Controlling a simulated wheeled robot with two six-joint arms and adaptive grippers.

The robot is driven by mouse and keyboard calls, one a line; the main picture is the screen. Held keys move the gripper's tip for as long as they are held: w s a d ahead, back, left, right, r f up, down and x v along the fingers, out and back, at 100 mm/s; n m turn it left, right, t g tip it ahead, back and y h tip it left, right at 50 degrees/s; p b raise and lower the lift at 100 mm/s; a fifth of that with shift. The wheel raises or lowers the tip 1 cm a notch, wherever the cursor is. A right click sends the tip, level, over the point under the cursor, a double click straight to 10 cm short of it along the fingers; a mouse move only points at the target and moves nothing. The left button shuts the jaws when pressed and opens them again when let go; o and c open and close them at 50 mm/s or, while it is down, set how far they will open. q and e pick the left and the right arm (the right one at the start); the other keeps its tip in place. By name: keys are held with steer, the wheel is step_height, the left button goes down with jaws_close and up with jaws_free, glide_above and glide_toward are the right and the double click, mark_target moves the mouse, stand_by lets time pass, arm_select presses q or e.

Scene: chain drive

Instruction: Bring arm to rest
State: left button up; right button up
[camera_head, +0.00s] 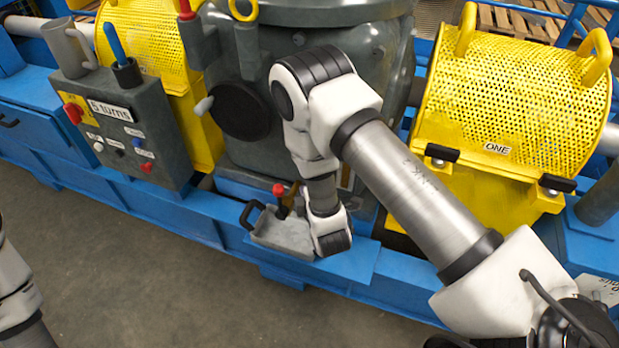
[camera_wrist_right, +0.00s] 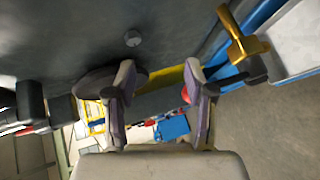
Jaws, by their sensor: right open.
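My right arm comes in from the lower right of the head view, bends high in front of the grey-green housing (camera_head: 235,75), and its wrist hangs down beside a small grey tray (camera_head: 285,232). The right gripper's fingers cannot be made out in the head view. In the right wrist view the right gripper (camera_wrist_right: 160,75) is open, its two fingers apart with nothing held between them. Part of my left arm shows at the left edge of the head view; its gripper is out of view.
A control box (camera_head: 120,130) labelled "5 turns" stands at left. A yellow perforated guard (camera_head: 515,95) marked ONE is at right, another (camera_head: 150,40) at left. A black disc (camera_head: 240,110) sits on the housing. The grey floor (camera_head: 140,265) in front is clear.

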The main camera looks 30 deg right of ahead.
stand_by(0.3)
steer(key=s+f+m+g+y+p, duration=0.1)
steer(key=s+f+m+g+p, duration=0.2)
steer(key=s+m+g, duration=0.4)
steer(key=s+f+m+g+y+p, duration=0.2)
steer(key=s+m+g, duration=0.5)
steer(key=s, duration=1.7)
steer(key=shift+s+a+f+m+p, duration=0.25)
steer(key=shift+f+m+p, duration=0.2)
steer(key=shift+p, duration=0.75)
steer(key=shift+w, duration=0.1)
